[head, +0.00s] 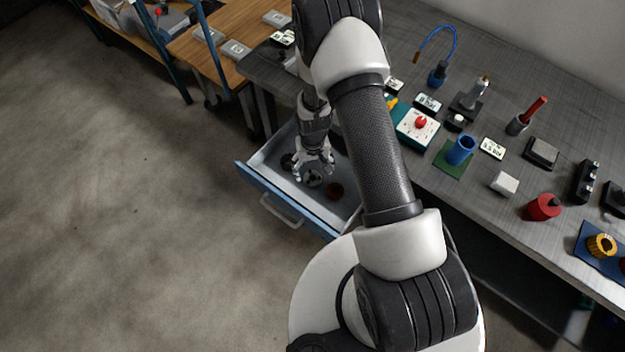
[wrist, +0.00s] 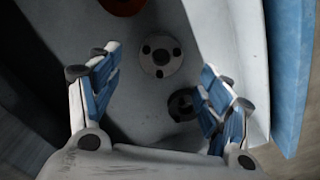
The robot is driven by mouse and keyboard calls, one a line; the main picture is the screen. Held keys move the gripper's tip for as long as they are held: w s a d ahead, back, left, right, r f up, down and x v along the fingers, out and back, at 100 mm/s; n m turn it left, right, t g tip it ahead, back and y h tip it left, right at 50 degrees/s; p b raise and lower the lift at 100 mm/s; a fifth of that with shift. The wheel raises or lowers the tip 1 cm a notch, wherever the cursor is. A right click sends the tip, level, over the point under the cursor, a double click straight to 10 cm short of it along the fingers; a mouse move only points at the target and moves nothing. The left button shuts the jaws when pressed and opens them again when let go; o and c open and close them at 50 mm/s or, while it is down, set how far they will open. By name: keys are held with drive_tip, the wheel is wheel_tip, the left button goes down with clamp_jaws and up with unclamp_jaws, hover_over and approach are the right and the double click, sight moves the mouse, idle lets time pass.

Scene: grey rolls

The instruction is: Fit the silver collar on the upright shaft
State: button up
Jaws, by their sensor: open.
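The silver collar (wrist: 150,62), a flat grey disc with a centre hole and small dark holes, lies on the floor of an open drawer (wrist: 210,25). In the wrist view it is beyond and between my fingertips, untouched. My gripper (wrist: 158,82) is open and empty, with blue-padded fingers, and in the head view it (head: 314,170) reaches down into the drawer. A dark ring (wrist: 181,106) lies beside the right finger. A grey upright post on a dark base (head: 479,92) stands on the bench and looks like the shaft.
A red-brown round part (head: 334,190) also lies in the drawer. The blue drawer front (head: 285,200) and its walls surround my gripper. The grey bench holds a teal box with a red knob (head: 419,127), a blue cup (head: 460,150) and a red cylinder (head: 543,207).

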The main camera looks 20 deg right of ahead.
sight(312, 178)
drive_tip(key=shift+w+f+b, duration=0.2)
drive_tip(key=shift+f+b, duration=0.95)
drive_tip(key=shift+f, duration=1.6)
drive_tip(key=shift+r, duration=0.1)
drive_tip(key=shift+c, duration=0.2)
drive_tip(key=c, duration=1.3)
